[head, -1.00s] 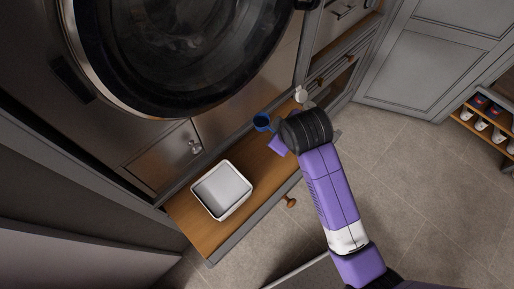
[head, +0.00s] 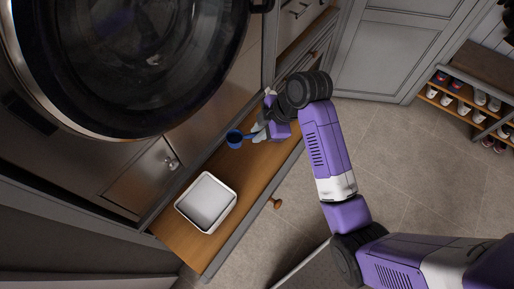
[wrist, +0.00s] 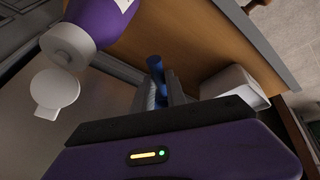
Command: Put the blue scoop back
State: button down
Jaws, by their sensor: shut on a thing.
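The blue scoop (head: 235,139) is held at my gripper's tips over the wooden surface of the open drawer (head: 185,238), with its cup toward the left in the head view. In the wrist view, part of the blue scoop (wrist: 155,66) shows just beyond the fingers. My gripper (head: 258,133) is shut on it; the fingers also show in the wrist view (wrist: 160,95). I cannot tell whether the scoop touches the wood. The white square container (head: 178,207) stands left of and nearer than the scoop, apart from it. It also shows in the wrist view (wrist: 232,82).
A purple bottle with a white open cap (wrist: 70,45) is close to my gripper on the left of the wrist view. The washer door (head: 130,60) hangs above the drawer's back. A drawer knob (head: 276,203) sticks out in front. Shoe shelves (head: 465,95) stand far right.

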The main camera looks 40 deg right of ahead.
notch_tip(320, 180, down, 10)
jog(key=shift+r, duration=0.1)
dwell(0.4)
jog(key=c, duration=1.3)
grip_release()
jog(key=shift+c, duration=0.2)
jog(key=v, duration=1.2)
